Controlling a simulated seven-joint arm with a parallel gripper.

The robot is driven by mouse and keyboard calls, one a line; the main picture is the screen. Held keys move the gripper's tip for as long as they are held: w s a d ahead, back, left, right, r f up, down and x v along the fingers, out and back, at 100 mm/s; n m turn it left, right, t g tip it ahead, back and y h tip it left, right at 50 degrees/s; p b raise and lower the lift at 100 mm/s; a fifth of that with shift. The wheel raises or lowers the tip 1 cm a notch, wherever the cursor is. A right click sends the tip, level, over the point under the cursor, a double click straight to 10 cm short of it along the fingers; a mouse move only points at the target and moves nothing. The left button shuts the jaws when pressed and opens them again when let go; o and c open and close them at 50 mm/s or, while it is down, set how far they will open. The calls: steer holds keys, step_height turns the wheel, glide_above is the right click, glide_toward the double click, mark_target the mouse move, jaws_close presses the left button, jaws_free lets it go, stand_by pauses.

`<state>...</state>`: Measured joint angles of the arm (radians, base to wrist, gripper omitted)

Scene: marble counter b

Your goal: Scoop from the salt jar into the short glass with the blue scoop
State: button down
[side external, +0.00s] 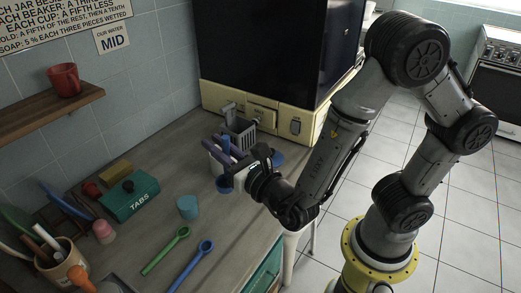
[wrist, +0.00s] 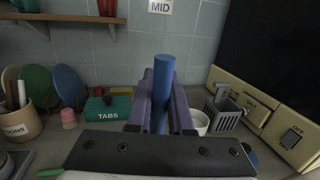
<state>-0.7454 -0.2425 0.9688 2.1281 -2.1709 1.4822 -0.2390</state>
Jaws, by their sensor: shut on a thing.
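My gripper (side external: 219,156) has two long purple fingers, which also show in the wrist view (wrist: 161,100). They are shut on an upright blue rod (wrist: 163,72), whose top rises above the fingertips; it also shows in the side view (side external: 226,145). A blue part (side external: 223,185) shows just below the fingers; I cannot tell if it joins the rod. Another blue scoop (side external: 195,262) lies on the counter beside a green scoop (side external: 166,250). A white vessel (wrist: 200,121) stands just beyond the fingers. I cannot identify the salt jar or the short glass.
A green TABS box (side external: 130,198) and a teal cup (side external: 188,207) stand left of my gripper. A grey slotted caddy (side external: 240,132) stands behind it, before the cream and black appliance (side external: 260,113). A utensil crock (side external: 66,270) fills the near left. Bare counter (side external: 170,180) lies between.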

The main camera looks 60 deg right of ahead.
steer(key=w+d+r+h, duration=0.1)
steer(key=w+d, duration=0.2)
steer(key=w, duration=0.3)
steer(key=w+d+r, duration=0.1)
steer(key=w+d, duration=0.2)
steer(key=w, duration=0.2)
steer(key=w+d+f+m+g+h, duration=0.1)
steer(key=d+m+h, duration=0.1)
steer(key=d, duration=0.3)
steer(key=w+d+f+m+h, duration=0.1)
steer(key=w+d+h, duration=0.1)
steer(key=d, duration=0.4)
step_height(320, 180, down, 14)
steer(key=shift+s+r, duration=0.25)
steer(key=shift+a, duration=0.1)
steer(key=shift+r, duration=0.1)
stand_by(0.7)
step_height(320, 180, up, 9)
steer(key=s, duration=0.1)
steer(key=shift+a, duration=0.35)
stand_by(1.1)
